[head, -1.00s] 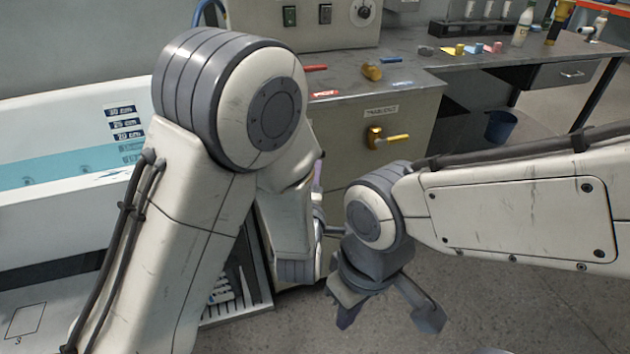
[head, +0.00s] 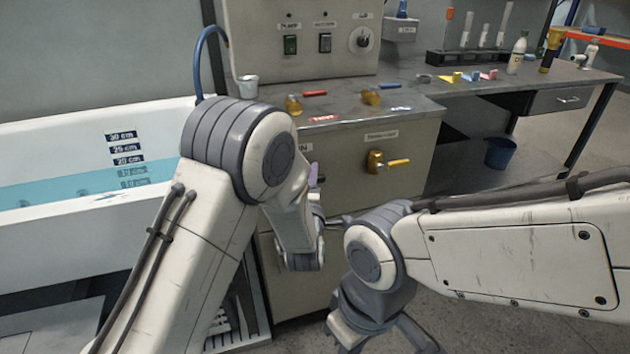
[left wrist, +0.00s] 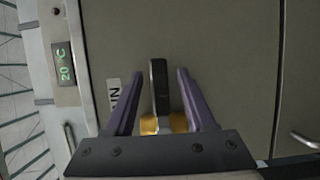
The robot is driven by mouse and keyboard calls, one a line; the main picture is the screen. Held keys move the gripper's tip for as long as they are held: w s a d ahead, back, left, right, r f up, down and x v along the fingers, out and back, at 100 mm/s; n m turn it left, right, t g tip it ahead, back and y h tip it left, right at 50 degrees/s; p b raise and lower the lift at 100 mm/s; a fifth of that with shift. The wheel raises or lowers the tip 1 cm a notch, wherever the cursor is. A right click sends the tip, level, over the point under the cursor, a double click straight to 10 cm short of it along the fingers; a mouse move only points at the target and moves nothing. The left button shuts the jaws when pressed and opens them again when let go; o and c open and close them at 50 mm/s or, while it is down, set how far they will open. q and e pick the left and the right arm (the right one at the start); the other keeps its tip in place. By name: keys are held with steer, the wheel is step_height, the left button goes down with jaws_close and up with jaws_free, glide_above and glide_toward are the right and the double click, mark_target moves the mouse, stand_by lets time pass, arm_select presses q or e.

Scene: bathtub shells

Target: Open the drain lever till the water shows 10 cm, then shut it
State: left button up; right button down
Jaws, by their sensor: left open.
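In the left wrist view a dark lever handle (left wrist: 158,95) on a brass fitting stands upright in the picture, beside a label ending in "IN" (left wrist: 115,98). My left gripper (left wrist: 160,73) is open, its purple fingers on either side of the handle with gaps. In the head view my left arm hides this lever; one purple finger of the left gripper (head: 313,176) shows. The tub's depth labels (head: 127,160) run from 30 down to 10 cm. My right gripper (head: 383,338) is open and empty, low in the picture.
A second valve with a yellow handle (head: 390,163) sits on the cabinet front to the right. A display (left wrist: 66,65) reads 20 °C. A white cup (head: 248,86) and small items stand on the counter (head: 340,98). A blue bucket (head: 500,152) stands on the floor.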

arm_select(q)
jaws_close()
stand_by(1.5)
